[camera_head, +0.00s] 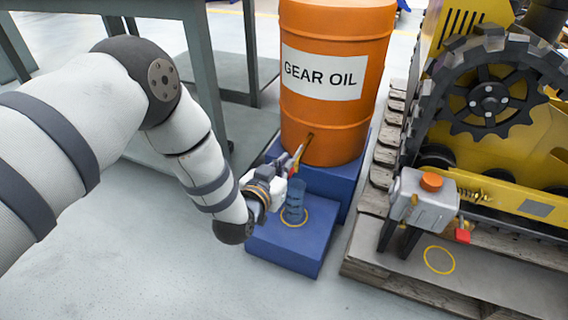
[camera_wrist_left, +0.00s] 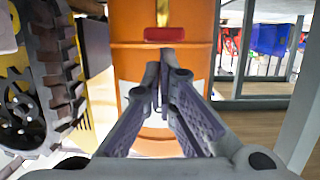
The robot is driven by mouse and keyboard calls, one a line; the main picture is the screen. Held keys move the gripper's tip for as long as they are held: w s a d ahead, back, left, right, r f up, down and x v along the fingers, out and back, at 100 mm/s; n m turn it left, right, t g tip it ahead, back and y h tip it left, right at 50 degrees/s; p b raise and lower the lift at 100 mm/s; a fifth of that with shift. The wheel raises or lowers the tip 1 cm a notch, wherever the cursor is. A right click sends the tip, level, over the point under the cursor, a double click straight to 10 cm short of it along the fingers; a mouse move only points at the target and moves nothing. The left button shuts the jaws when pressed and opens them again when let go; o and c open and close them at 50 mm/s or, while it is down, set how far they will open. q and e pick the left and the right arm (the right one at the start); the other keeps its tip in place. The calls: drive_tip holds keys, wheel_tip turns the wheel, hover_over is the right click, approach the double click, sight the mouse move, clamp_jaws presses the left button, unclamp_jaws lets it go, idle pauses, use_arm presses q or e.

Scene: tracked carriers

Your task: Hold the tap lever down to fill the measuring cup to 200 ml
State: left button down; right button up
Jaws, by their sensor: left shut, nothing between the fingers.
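An orange drum (camera_head: 334,117) marked "GEAR OIL" stands on a blue block, with a small brass tap and a red tap lever (camera_head: 296,158) low on its front. The measuring cup (camera_head: 294,203), see-through and bluish, stands upright below the tap within a yellow ring. Its fill level and marks cannot be read. My left gripper (camera_head: 284,178) is at the tap, just above and beside the cup. In the left wrist view its fingers (camera_wrist_left: 165,62) are shut with nothing between them, tips close to the red lever (camera_wrist_left: 164,34); contact cannot be told. My right gripper is in no view.
The blue step (camera_head: 285,244) bears the cup. At right, a yellow tracked machine (camera_head: 490,95) stands on a wooden pallet (camera_head: 400,274), with a grey box (camera_head: 424,203) with an orange cap in front. A grey table frame (camera_head: 205,75) stands behind my left arm. The front floor is clear.

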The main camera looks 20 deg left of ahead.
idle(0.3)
use_arm(q)
wheel_tip(320, 180, down, 8)
drive_tip(key=t+b, duration=0.2)
drive_tip(key=b, duration=0.1)
drive_tip(key=shift+r+t, duration=0.25)
drive_tip(key=shift+t, duration=0.15)
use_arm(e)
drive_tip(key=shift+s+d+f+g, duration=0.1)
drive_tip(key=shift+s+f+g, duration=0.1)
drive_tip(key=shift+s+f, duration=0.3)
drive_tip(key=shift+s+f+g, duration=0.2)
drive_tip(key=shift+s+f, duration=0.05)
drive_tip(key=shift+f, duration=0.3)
use_arm(q)
drive_tip(key=shift+s, duration=0.1)
idle(4.0)
